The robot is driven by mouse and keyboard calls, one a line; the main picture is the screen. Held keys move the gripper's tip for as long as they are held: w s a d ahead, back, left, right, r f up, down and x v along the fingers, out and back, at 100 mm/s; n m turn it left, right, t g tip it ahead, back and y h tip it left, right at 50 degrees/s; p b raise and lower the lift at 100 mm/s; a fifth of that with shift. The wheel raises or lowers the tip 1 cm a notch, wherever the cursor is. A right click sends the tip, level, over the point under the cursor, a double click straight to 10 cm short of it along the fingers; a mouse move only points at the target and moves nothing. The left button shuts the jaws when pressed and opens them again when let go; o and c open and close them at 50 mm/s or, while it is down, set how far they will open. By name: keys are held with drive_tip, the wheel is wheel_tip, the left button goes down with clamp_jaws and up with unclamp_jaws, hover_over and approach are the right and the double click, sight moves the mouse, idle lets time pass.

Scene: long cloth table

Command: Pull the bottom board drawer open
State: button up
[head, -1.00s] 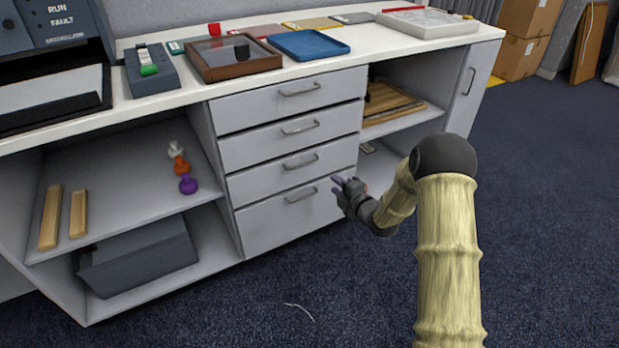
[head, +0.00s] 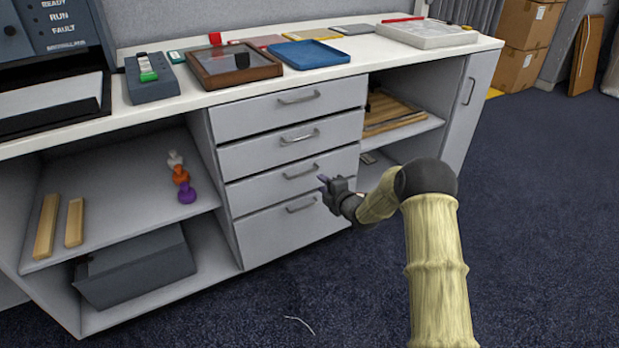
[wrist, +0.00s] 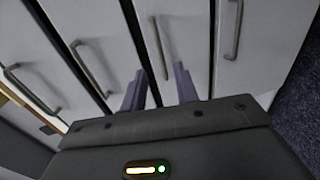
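The bottom board drawer (head: 285,228) is the lowest and tallest of the stacked grey drawer fronts in the head view. It looks shut, flush with the others. Its metal bar handle (head: 301,206) is left of and below my gripper (head: 324,183). In the wrist view the bottom drawer's handle (wrist: 234,32) is the rightmost one, nearest the carpet. My gripper (wrist: 160,72) is open and empty there. Its fingers point at the drawer fronts, with the third drawer's handle (wrist: 162,48) between them in the picture. I see no contact with a handle.
Open shelves with wooden bars (head: 46,225), coloured knobs (head: 182,178) and a grey bin (head: 136,266) are to the left. An open shelf with wooden boards (head: 395,110) is to the right. The carpet (head: 280,300) before the drawers is mostly clear.

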sight(310, 174)
drive_tip(key=b+x, duration=0.2)
drive_tip(key=x, duration=0.7)
drive_tip(key=shift+w+a+b, duration=0.2)
drive_tip(key=shift+w+b, duration=0.1)
drive_tip(key=shift+b, duration=0.05)
clamp_jaws()
